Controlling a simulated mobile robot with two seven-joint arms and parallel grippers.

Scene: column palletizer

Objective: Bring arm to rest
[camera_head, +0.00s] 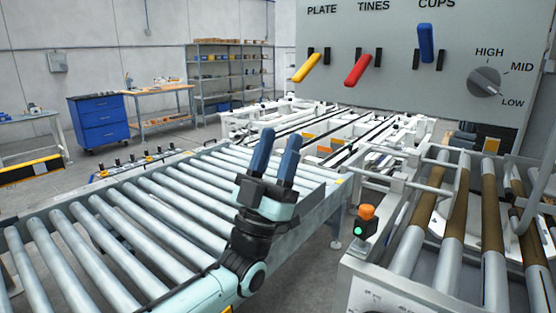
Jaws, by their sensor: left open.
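My left gripper (273,154) shows in the middle of the head view, with its two blue fingers pointing up and apart. It is open with nothing between the fingers. It is in front of the right edge of the roller conveyor (150,203) and overlaps it in the picture. My left arm comes in from the bottom, below the gripper. My right gripper is not in view.
A grey control panel (405,75) at upper right has yellow (306,68), red (358,70) and blue (426,44) levers and a round knob (484,82). A button post (365,222) stands before the right roller frame (447,235). Shelves (229,72) stand at the back.

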